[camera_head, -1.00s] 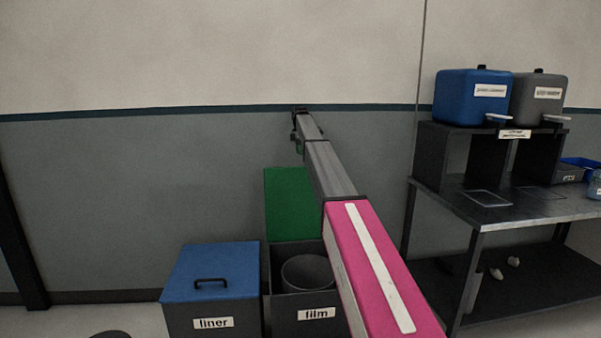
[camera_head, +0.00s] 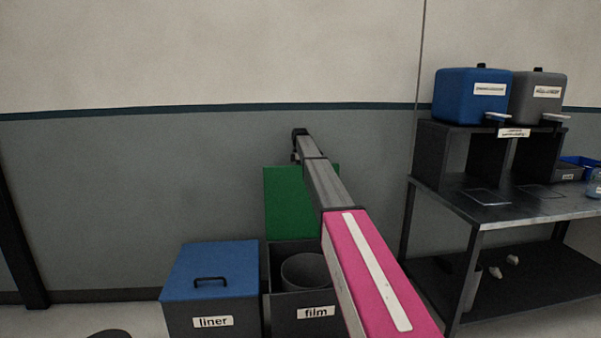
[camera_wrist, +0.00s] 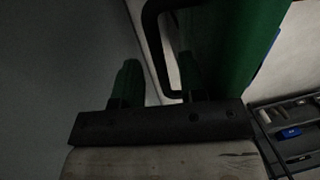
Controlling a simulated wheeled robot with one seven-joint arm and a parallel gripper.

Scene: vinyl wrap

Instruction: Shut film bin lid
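The film bin (camera_head: 316,313) is a dark box labelled "film" on the floor. Its green lid (camera_head: 285,204) stands upright at the back, so the bin is open and a grey round container (camera_head: 306,271) shows inside. My gripper (camera_head: 297,154) is at the lid's upper edge, near the wall, partly hidden by my arm. In the wrist view, the green lid (camera_wrist: 237,45) is at the right and its black loop handle (camera_wrist: 157,45) passes close to my gripper (camera_wrist: 158,80). The green fingers are apart. Whether they touch the handle is unclear.
A bin labelled "liner" (camera_head: 213,321) with a shut blue lid (camera_head: 211,271) stands left of the film bin. A metal table (camera_head: 520,205) with blue and grey dispensers stands at right. The grey wall (camera_head: 130,190) is close behind the lid.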

